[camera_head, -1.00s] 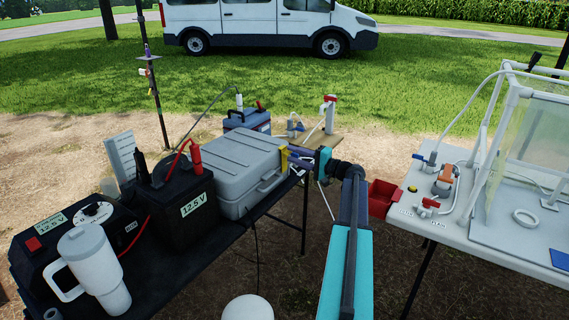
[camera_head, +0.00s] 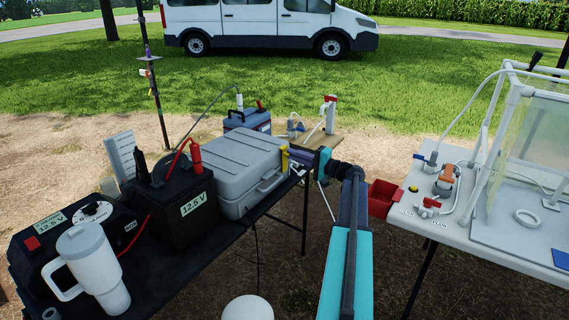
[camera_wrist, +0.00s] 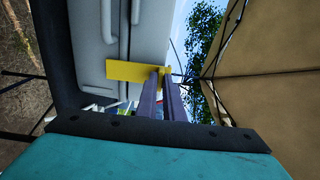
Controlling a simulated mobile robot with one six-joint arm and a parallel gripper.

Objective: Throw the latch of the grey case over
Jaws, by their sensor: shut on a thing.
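The grey case (camera_head: 240,172) lies closed on the dark table, with its handle on the front face. It also fills the upper middle of the wrist view (camera_wrist: 150,35). Its yellow latch (camera_head: 284,160) is at the case's right end and shows in the wrist view as a flat yellow plate (camera_wrist: 128,71). My gripper (camera_wrist: 164,76) is shut on the latch's right end in the wrist view. In the head view my gripper (camera_head: 293,158) reaches in from the right to the latch, and its fingertips are small there.
Black battery boxes (camera_head: 180,200) and a white mug (camera_head: 92,270) stand left of the case. A blue box (camera_head: 247,120) stands behind it. A red bin (camera_head: 382,197) hangs by the right-hand table (camera_head: 480,245). Bare ground lies between the tables.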

